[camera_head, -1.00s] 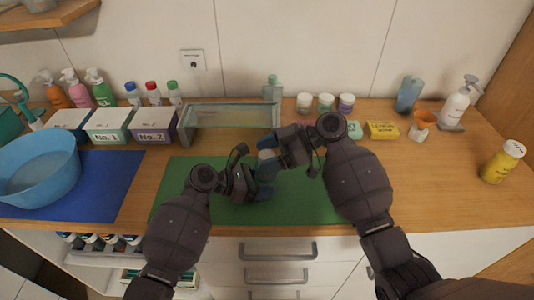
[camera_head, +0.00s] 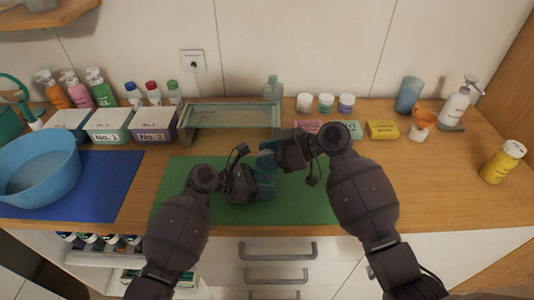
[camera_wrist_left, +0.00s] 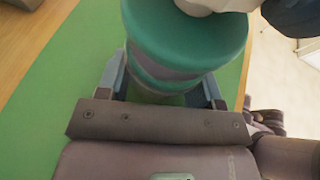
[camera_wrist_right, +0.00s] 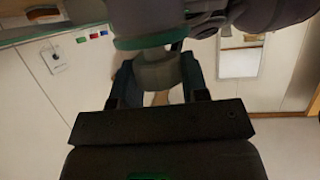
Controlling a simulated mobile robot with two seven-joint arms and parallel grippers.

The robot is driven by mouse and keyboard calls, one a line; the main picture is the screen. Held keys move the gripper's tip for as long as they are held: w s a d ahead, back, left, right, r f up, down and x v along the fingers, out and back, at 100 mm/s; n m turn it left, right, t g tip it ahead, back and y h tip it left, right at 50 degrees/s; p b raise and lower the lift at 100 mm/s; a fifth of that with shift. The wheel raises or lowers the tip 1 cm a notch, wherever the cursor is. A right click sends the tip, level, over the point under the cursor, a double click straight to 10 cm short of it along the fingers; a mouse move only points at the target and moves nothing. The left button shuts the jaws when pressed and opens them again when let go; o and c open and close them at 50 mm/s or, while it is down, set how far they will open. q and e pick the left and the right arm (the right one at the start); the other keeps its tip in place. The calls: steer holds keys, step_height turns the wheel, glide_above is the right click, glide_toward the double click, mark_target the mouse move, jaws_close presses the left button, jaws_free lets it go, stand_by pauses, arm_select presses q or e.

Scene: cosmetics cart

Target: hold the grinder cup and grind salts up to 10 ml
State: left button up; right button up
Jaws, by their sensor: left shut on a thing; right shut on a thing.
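The grinder cup (camera_head: 265,188) stands over the green mat, seen as a teal and grey body. In the left wrist view the grinder cup (camera_wrist_left: 188,45) fills the space between the fingers, with teal rims and a grey band. My left gripper (camera_head: 258,184) is shut around its side. My right gripper (camera_head: 271,154) is above and to the right, at the top of the grinder. In the right wrist view, its fingers are shut on a grey grinder handle (camera_wrist_right: 158,72). The grinder's contents and any volume marks are hidden.
The green mat (camera_head: 180,190) lies under both grippers. A blue basin (camera_head: 38,170) is at the left. Labelled boxes (camera_head: 108,127) and a glass-topped stand (camera_head: 232,115) are behind. Jars (camera_head: 326,102), soap boxes (camera_head: 382,129) and bottles line the back right. The counter's right front is clear.

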steer(key=m+t+h, duration=0.2)
steer(key=m+t, duration=0.2)
steer(key=t, duration=0.1)
steer(key=shift+m, duration=0.4)
steer(key=shift+t, duration=0.3)
steer(key=o, duration=0.9)
steer(key=shift+o, duration=0.2)
steer(key=v, duration=1.2)
